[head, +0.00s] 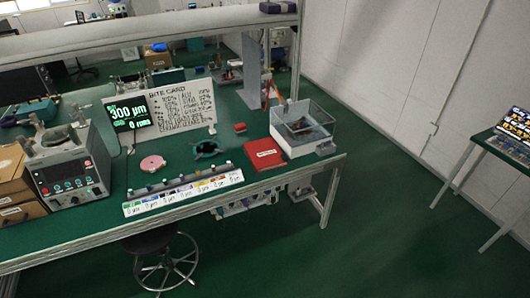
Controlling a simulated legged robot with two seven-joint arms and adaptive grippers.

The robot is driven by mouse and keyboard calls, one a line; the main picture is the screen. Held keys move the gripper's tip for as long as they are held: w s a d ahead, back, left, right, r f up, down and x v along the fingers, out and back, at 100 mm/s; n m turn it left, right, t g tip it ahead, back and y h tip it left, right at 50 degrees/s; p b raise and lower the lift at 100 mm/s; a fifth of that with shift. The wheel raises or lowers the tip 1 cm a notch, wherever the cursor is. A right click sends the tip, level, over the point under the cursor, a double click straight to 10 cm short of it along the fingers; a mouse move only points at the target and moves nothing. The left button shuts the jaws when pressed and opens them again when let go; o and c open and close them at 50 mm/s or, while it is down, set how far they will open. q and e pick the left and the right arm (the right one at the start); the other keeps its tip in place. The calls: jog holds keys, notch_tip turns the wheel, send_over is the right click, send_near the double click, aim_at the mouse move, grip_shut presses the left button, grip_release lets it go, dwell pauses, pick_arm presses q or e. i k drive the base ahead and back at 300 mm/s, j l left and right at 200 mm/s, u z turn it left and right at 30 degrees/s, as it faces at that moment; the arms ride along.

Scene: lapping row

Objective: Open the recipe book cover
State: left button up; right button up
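A red book (264,154), which looks like the recipe book, lies flat on the green-topped bench (105,213) near its front right edge. It looks closed, with a small pale label on its cover. It lies just left of a clear-walled box. Neither of my grippers shows in the head view.
The clear box (302,127) stands right of the book. A labelled strip of small items (183,191) runs along the bench front. A pink disc (152,163), a dark ring-shaped part (207,149), a lapping machine (68,170) and a card (181,108) stand leftward.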

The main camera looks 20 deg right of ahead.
aim_at(265, 152)
jog(key=i+z, duration=0.1)
jog(key=z, duration=0.6)
